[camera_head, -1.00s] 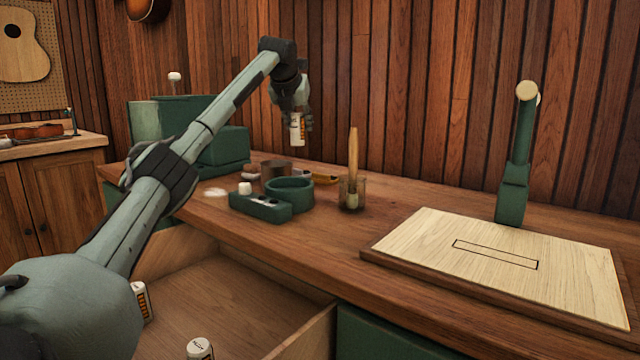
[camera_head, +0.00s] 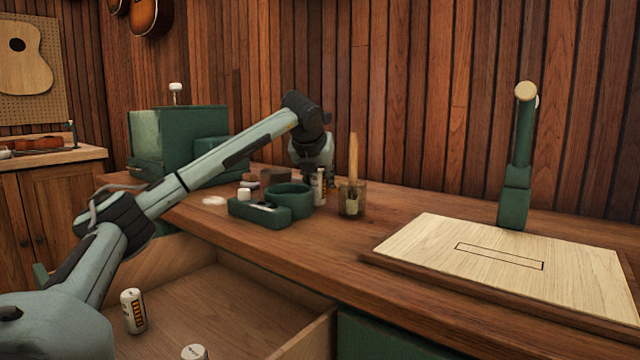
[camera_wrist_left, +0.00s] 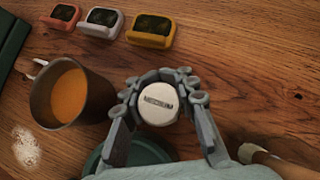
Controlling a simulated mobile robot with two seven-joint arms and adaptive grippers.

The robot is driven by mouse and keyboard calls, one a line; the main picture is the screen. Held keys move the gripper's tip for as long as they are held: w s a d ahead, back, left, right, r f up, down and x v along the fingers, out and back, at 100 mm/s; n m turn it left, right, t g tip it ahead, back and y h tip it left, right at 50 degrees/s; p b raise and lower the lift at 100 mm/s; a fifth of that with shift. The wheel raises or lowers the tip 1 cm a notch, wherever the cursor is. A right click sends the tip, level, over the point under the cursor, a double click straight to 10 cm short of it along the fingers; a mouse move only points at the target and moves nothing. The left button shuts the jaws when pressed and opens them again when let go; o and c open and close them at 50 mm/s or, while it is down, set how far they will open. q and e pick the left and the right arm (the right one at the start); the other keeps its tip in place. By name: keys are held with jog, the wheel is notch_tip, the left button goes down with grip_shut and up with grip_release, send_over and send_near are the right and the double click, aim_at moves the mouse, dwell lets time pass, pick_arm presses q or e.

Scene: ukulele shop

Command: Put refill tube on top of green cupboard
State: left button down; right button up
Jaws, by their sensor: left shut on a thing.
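A white refill tube (camera_head: 319,188) with dark and orange print stands upright low at the wooden bench top, between a green ring-shaped holder and a glass jar. Whether its base touches the wood I cannot tell for sure. My left gripper (camera_head: 318,170) points down and is shut on this tube. In the left wrist view its fingers (camera_wrist_left: 160,100) close around the tube's round white cap (camera_wrist_left: 158,104). My right gripper is not in view.
The jar (camera_head: 352,200) holds a brush. A green ring (camera_head: 289,201) and green block (camera_head: 258,211) stand left of it. A mug (camera_wrist_left: 72,95) of orange liquid is close by. An open drawer (camera_head: 240,310) holds two similar tubes (camera_head: 133,310). A pale board (camera_head: 500,262) lies right.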

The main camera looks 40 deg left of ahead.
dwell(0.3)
pick_arm(q)
jog(key=c, duration=1.2)
grip_release()
jog(key=shift+r, duration=0.1)
jog(key=v, duration=1.2)
